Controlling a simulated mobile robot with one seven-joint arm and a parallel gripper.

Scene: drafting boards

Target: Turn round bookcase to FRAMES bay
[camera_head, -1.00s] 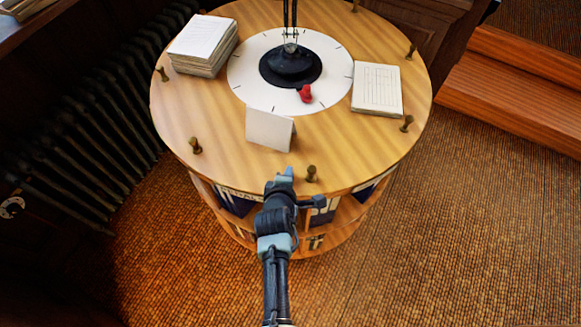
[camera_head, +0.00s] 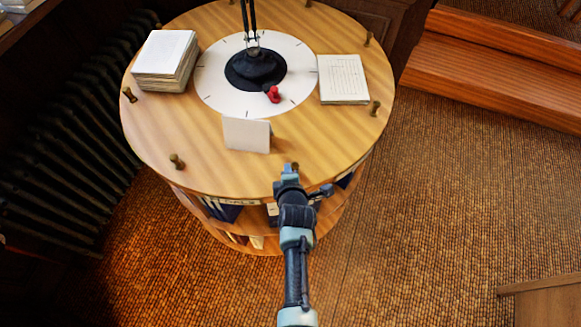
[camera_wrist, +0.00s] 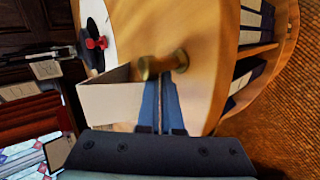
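The round bookcase (camera_head: 190,130) has a wooden top with brass pegs around its edge. Its shelves hold dark-blue volumes, seen at lower front. Pale labels (camera_head: 238,203) under the rim are too small to read, so I cannot tell which bay is FRAMES. My gripper (camera_head: 289,172) is at the front rim and largely hides a peg there. In the wrist view its two blue fingers (camera_wrist: 160,82) lie close together, with a thin gap. The brass peg (camera_wrist: 163,64) is right at their tips, apparently touching and not between them.
On top are a paper stack (camera_head: 165,60), a ruled pad (camera_head: 343,79), a folded white card (camera_head: 247,134), a red piece (camera_head: 273,94) and a black lamp base (camera_head: 256,69) on a white dial. A radiator (camera_head: 60,160) stands left, wooden steps (camera_head: 500,70) right. Carpet at right is open.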

